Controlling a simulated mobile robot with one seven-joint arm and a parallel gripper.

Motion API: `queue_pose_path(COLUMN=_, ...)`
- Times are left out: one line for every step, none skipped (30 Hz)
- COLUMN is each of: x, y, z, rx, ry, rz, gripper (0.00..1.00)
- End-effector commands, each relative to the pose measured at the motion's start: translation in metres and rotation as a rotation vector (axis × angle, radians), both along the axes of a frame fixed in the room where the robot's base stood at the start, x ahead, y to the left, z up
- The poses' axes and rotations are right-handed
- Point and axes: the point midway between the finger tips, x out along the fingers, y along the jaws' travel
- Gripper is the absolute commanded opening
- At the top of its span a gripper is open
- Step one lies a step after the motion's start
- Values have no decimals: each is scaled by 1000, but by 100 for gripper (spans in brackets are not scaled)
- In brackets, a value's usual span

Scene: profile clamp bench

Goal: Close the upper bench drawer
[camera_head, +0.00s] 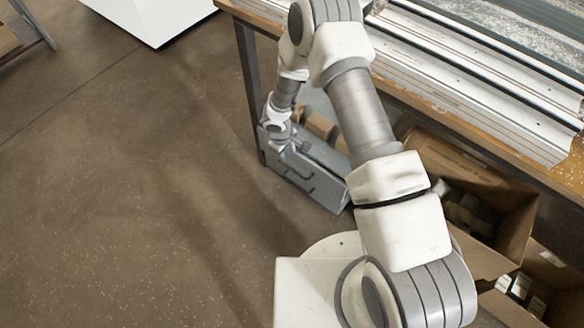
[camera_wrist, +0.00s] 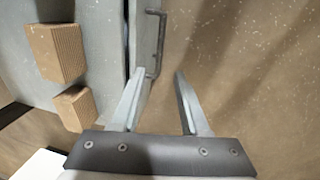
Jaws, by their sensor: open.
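The grey drawer unit (camera_head: 332,189) stands on the floor under the bench, with dark bar handles on its front. Brown blocks (camera_head: 320,125) show behind its front edge, and I cannot tell how far the upper drawer stands out. In the wrist view the grey drawer front (camera_wrist: 144,50) runs up the picture, with a bar handle (camera_wrist: 160,42) on its right side. My gripper (camera_wrist: 160,76) is open and empty, its fingertips close to the lower end of the handle; contact is unclear. In the head view my gripper (camera_head: 285,149) is small and partly hidden at the drawer's top edge.
The wooden bench (camera_head: 400,88) carries long metal profiles (camera_head: 480,85) above the drawer unit. Cardboard boxes (camera_head: 500,185) stand under the bench at right. The brown floor (camera_head: 130,200) to the left is clear. A white cabinet (camera_head: 150,15) stands at the back.

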Motion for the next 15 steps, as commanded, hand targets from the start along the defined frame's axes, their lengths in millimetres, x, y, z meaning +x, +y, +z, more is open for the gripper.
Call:
queue_pose_path(x=1, y=-2, z=-17, rx=-1, ry=3, rz=-2, gripper=45)
queue_pose_path(x=2, y=-3, z=-23, rx=-1, ry=2, rz=-1, gripper=45)
queue_pose_path(x=3, y=-4, z=-32, rx=-1, ry=2, rz=-2, gripper=45)
queue_pose_path(x=4, y=-4, z=-38, rx=0, ry=3, rz=-2, gripper=45)
queue_pose_path(x=5, y=-5, z=-45, rx=-1, ry=2, rz=-2, gripper=45)
queue_pose_path(x=6, y=-6, z=-54, rx=0, ry=3, rz=-1, gripper=45)
queue_pose_path(x=8, y=-7, z=-60, rx=0, ry=1, rz=-2, gripper=45)
queue_pose_path(x=8, y=-7, z=-66, rx=0, ry=3, rz=-2, gripper=45)
queue_pose_path(x=10, y=-9, z=-75, rx=1, ry=2, rz=-2, gripper=45)
queue_pose_path(x=11, y=-9, z=-81, rx=0, ry=1, rz=-2, gripper=45)
queue_pose_path(x=12, y=-10, z=-86, rx=1, ry=2, rz=-2, gripper=45)
queue_pose_path(x=13, y=-11, z=-93, rx=0, ry=1, rz=-2, gripper=45)
queue_pose_path(x=13, y=-11, z=-98, rx=0, ry=1, rz=-2, gripper=45)
queue_pose_path(x=14, y=-12, z=-103, rx=-1, ry=2, rz=-2, gripper=45)
queue_pose_path(x=15, y=-13, z=-108, rx=-1, ry=0, rz=-1, gripper=45)
